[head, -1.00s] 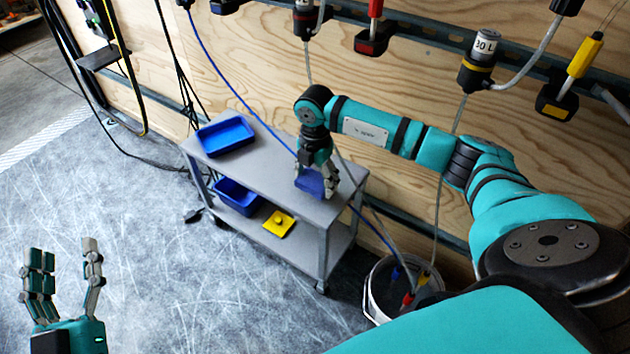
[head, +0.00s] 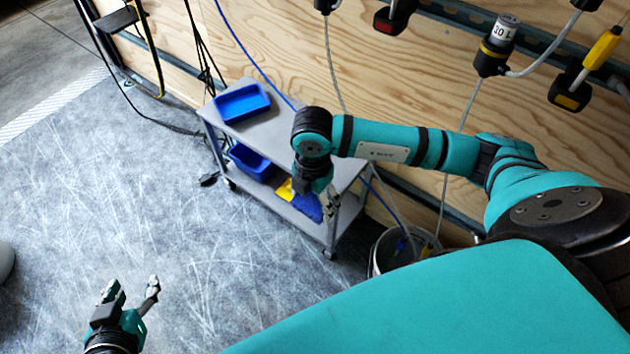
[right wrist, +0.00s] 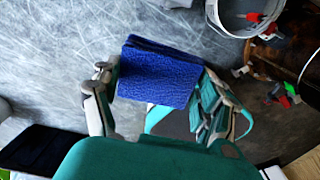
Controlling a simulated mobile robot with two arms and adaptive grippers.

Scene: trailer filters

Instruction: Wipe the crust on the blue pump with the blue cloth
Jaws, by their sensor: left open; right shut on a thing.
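The blue cloth (head: 307,208) is held in my right gripper (head: 325,200), which is shut on it at the front edge of the grey cart. In the right wrist view the cloth (right wrist: 158,76) is a folded textured pad between the fingers, with bare floor behind it. My left gripper (head: 130,291) is open and empty over the floor at lower left. I cannot make out a blue pump or any crust in these views.
The grey cart (head: 283,133) carries a blue tray (head: 242,103) on top, with a blue bin (head: 250,162) and a yellow item (head: 285,190) below. A white bucket (head: 378,259) stands right of it. Pumps with hoses line the wooden wall.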

